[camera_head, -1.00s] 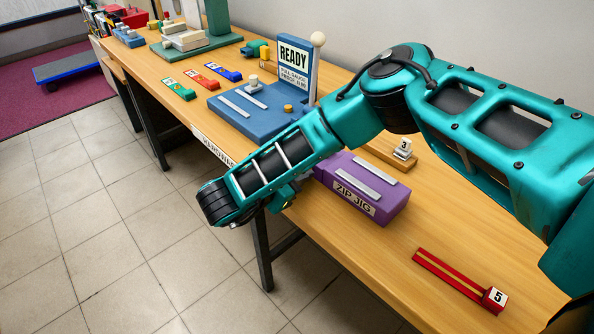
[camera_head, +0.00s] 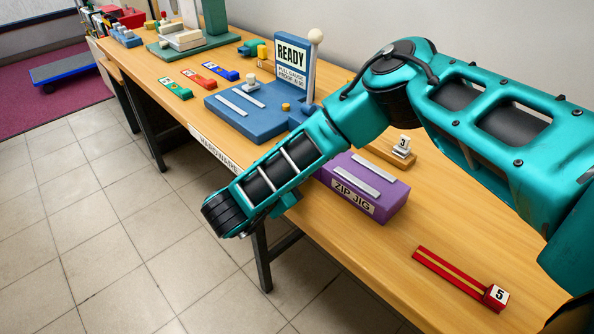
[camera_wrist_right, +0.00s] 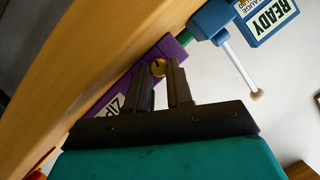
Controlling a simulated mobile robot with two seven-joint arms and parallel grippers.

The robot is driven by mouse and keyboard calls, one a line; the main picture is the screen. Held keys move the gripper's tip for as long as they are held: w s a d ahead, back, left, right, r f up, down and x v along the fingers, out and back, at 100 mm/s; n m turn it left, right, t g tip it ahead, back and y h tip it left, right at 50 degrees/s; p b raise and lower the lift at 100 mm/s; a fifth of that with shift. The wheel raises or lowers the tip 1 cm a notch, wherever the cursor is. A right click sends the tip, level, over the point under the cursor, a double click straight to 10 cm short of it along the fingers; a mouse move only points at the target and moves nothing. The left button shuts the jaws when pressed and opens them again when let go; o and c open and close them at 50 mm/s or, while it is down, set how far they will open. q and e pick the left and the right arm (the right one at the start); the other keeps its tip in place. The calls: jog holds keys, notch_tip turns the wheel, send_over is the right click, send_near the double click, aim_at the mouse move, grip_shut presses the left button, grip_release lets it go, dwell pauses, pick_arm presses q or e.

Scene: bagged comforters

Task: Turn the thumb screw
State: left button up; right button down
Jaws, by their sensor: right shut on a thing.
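A small round brass thumb screw (camera_wrist_right: 158,67) shows at the end of the purple ZIP JIG block (camera_wrist_right: 173,50) in the right wrist view. My right gripper (camera_wrist_right: 163,77) is shut on the thumb screw, its two dark fingers on either side of it. In the head view the ZIP JIG (camera_head: 362,188) sits at the table's front edge, with two pale strips on top. My right forearm and wrist reach across in front of its left end, hiding the thumb screw and the fingers there. My left gripper is out of view.
A blue gauge base (camera_head: 247,118) with a READY sign (camera_head: 292,52) and a white-knobbed lever (camera_head: 316,38) stands beyond the jig. A red piece marked 5 (camera_head: 495,297) lies at the near right. Small coloured pieces (camera_head: 200,82) lie farther back on the table.

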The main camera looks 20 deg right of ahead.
jog(key=c, duration=1)
grip_release()
